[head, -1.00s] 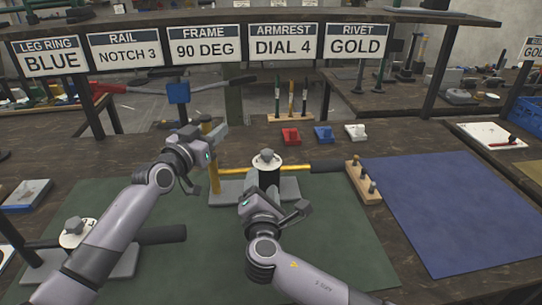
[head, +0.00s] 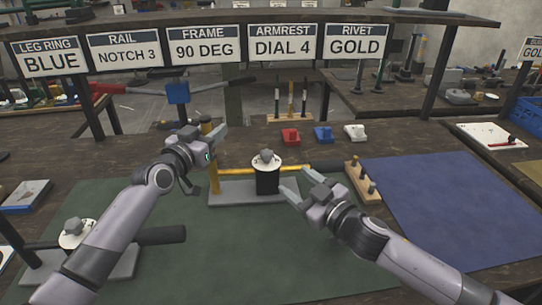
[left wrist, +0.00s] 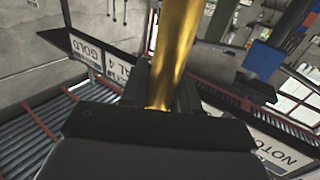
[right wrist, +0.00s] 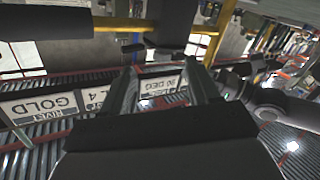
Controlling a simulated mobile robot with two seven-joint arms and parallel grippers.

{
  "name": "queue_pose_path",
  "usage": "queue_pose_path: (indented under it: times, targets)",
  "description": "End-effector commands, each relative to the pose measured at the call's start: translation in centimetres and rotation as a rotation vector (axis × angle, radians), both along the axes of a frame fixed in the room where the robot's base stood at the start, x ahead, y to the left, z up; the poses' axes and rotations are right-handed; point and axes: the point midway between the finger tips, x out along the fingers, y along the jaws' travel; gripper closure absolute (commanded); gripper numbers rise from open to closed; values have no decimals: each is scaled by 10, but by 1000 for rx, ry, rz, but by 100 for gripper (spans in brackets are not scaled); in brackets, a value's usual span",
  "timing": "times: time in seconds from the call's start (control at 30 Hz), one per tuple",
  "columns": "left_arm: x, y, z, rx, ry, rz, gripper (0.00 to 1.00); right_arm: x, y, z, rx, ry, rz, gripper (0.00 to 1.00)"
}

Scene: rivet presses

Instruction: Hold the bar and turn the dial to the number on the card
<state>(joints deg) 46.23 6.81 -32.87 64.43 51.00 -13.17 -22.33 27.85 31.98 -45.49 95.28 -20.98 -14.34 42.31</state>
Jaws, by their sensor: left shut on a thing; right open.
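The "ARMREST DIAL 4" card (head: 283,47) hangs in the row of signs. The dial (head: 266,161) is a white disc with a grey knob on a black cylinder, above a grey base plate (head: 235,192); its numbers are too small to read. The yellow bar (head: 211,170) has an upright part at the left and a horizontal part with a black grip to the right. My left gripper (head: 212,141) is shut on the upright part, and the yellow bar (left wrist: 172,60) fills its jaws in the left wrist view. My right gripper (head: 296,191) is open and empty, right of the dial and apart from it.
A second dial unit (head: 75,233) with a black grip stands at the left, partly behind my left arm. A wooden peg block (head: 363,182) is close to my right gripper. Red (head: 290,137), blue and white blocks stand behind. The blue mat (head: 440,205) is clear.

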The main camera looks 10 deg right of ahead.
Motion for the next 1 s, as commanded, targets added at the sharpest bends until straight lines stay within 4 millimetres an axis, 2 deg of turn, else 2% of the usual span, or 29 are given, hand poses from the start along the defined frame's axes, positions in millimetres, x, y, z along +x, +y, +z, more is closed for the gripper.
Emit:
queue_pose_path:
  times: [0.2, 0.47, 1.0]
  targets:
    - [0, 1, 0, 0, 0, 1, 100, -10, -11, 16, 250, 100, 66, 40]
    - [0, 0, 0, 0, 0, 1, 100, -8, -10, 22, 334, 136, 89, 40]
    - [0, 0, 0, 0, 0, 1, 100, 55, 32, 22, 331, 134, 88, 40]
